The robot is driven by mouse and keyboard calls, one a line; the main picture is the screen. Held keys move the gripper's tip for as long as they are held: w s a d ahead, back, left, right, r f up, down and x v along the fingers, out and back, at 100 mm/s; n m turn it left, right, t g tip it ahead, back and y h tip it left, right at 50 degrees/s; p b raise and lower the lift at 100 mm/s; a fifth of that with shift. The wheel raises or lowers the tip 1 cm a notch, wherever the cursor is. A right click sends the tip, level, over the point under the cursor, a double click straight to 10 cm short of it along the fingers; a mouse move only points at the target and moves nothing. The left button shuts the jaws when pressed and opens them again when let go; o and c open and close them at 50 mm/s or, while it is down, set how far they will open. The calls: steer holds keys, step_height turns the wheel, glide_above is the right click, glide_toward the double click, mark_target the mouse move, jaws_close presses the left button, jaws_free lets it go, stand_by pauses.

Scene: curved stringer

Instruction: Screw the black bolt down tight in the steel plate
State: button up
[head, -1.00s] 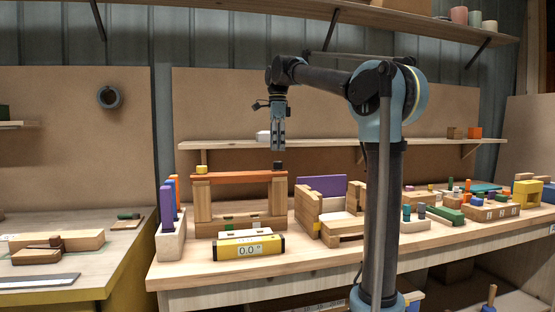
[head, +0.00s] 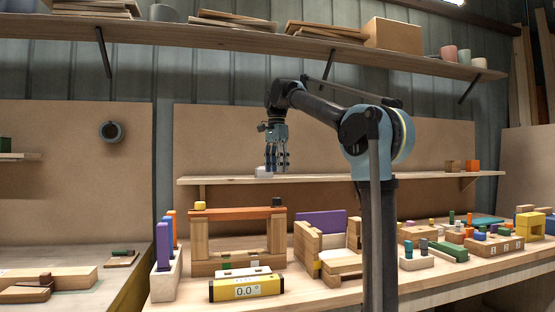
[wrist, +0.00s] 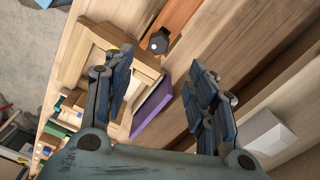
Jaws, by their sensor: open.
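The black bolt (head: 276,202) stands on the right end of an orange beam (head: 240,213), which lies across two wooden posts. In the wrist view, the bolt (wrist: 159,41) shows as a dark head on the orange beam (wrist: 185,12), beyond my fingers. I cannot make out a steel plate under it. My gripper (head: 277,168) hangs above the bolt, apart from it, with its fingers spread and nothing between them. In the wrist view, my gripper (wrist: 163,88) shows its two fingers wide apart. The bolt's thread is hidden.
A yellow knob (head: 199,205) sits on the beam's left end. A yellow level (head: 245,287) reading 0.0 lies in front. A purple block (head: 321,223) and wooden blocks stand to the right. A wall shelf (head: 350,179) runs behind my gripper, with a white block (wrist: 268,133) on it.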

mark_target(278, 200)
step_height(278, 200, up, 4)
steer(key=n, duration=2.4)
steer(key=f, duration=1.7)
steer(key=shift+s+d, duration=0.15)
steer(key=shift+d, duration=0.1)
jaws_close()
